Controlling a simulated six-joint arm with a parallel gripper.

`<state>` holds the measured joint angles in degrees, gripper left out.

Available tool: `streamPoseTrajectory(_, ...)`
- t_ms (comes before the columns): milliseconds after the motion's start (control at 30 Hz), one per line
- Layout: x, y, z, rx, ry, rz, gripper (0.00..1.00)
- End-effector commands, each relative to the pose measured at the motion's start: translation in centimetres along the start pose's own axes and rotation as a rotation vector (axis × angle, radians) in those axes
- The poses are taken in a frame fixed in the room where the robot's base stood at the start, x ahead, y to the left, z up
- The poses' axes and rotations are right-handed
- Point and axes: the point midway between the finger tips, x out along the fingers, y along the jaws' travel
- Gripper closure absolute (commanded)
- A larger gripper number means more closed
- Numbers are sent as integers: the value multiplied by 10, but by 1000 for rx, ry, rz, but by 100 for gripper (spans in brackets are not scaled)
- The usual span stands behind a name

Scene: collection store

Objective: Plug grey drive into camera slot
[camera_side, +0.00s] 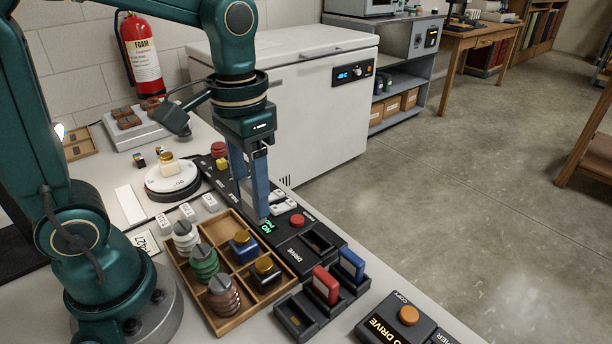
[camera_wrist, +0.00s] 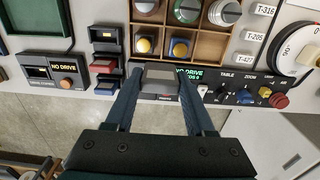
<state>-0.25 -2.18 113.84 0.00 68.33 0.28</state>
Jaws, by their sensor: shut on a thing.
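My gripper (camera_side: 255,205) hangs over the black control panel and is shut on the grey drive (camera_wrist: 162,79). In the wrist view the drive sits between the two fingertips of my gripper (camera_wrist: 162,82). In the side view the fingers mostly hide it. The camera's drive slot (camera_side: 312,243), beside the DRIVE lettering on the panel, is empty and lies to the right of my gripper. A green NO DRIVE display (camera_side: 267,227) is lit close to the fingertips; part of it shows in the wrist view (camera_wrist: 190,73). Whether the drive touches the panel cannot be told.
A drive rack holds a red drive (camera_side: 326,285) and a blue drive (camera_side: 352,265); its front bay (camera_side: 295,316) is empty. A wooden tray (camera_side: 222,327) of knobbed pieces stands left of the panel. A copy unit (camera_side: 385,328) with an orange button is at the front right.

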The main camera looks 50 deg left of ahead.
Motion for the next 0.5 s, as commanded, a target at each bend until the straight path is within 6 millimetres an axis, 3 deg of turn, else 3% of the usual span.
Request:
streamPoseTrajectory(267,-3,0,-8,-18,0,0,100)
streamPoseTrajectory(500,-1,8,-52,-36,-3,0,100)
